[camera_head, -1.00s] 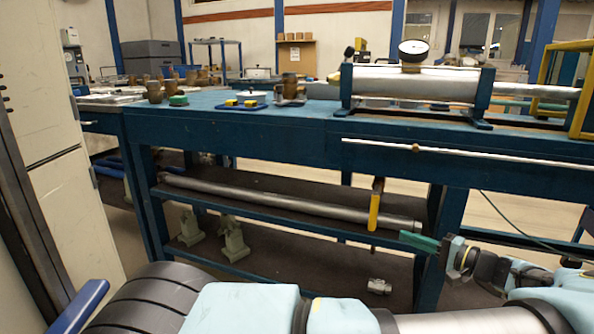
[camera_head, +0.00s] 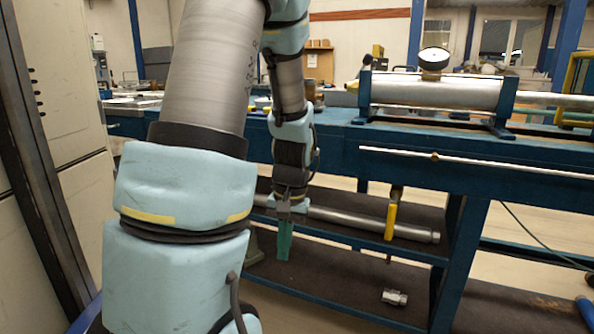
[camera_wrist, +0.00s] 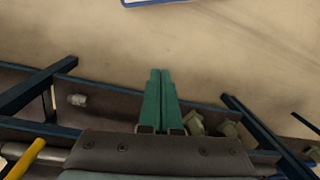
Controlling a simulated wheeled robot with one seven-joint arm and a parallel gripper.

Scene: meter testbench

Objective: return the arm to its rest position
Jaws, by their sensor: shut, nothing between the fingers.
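My arm (camera_head: 200,90) now rises through the left half of the head view and bends back down at the top. My gripper (camera_head: 284,250) hangs at its end, pointing downward in front of the lower shelves of the blue bench. Its green fingers are together with nothing between them. In the wrist view the two green fingers of my gripper (camera_wrist: 160,75) lie side by side above the floor. My arm hides part of the bench top and the left part of the shelves.
The blue bench (camera_head: 465,150) carries a metal cylinder with a gauge (camera_head: 434,60). A yellow-handled valve (camera_head: 391,218) hangs below it. A long pipe (camera_head: 345,221) and a metal fitting (camera_head: 394,297) lie on the lower shelves. A pale cabinet (camera_head: 60,110) stands close on the left.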

